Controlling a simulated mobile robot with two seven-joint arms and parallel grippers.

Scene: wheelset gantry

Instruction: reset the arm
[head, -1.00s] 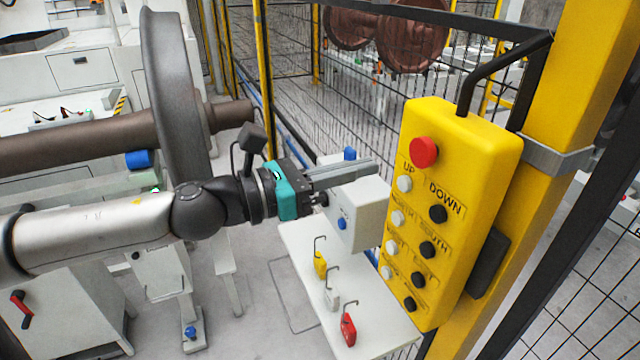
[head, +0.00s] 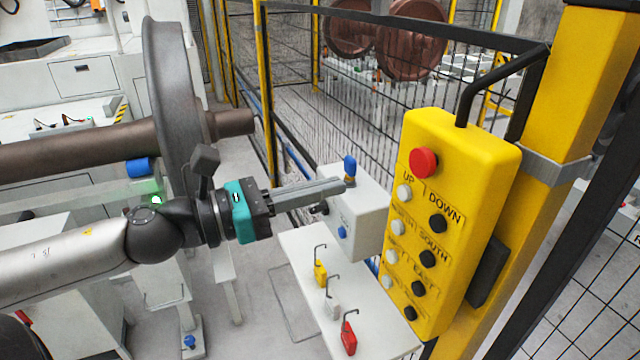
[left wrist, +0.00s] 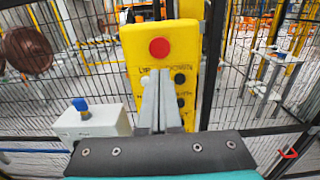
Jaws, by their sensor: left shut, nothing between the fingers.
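My left gripper (head: 343,185) reaches in from the left in the head view. Its fingers are shut and empty, pointing toward the yellow control pendant (head: 448,230), with a gap between them and it. The pendant has a red button (head: 423,162) on top and rows of white and black buttons below, with labels such as UP, DOWN, SOUTH and EAST. In the left wrist view, the shut fingers (left wrist: 156,85) stand in front of the pendant (left wrist: 140,50) and hide part of its button rows. My right gripper is in neither view.
A grey box with a blue knob (head: 349,165) stands on a white table (head: 300,245) just beyond the fingers. Yellow, white and red padlocks (head: 348,338) lie on that table. A large wheelset (head: 175,100) stands at left. A yellow post (head: 570,110) and mesh fence border the right.

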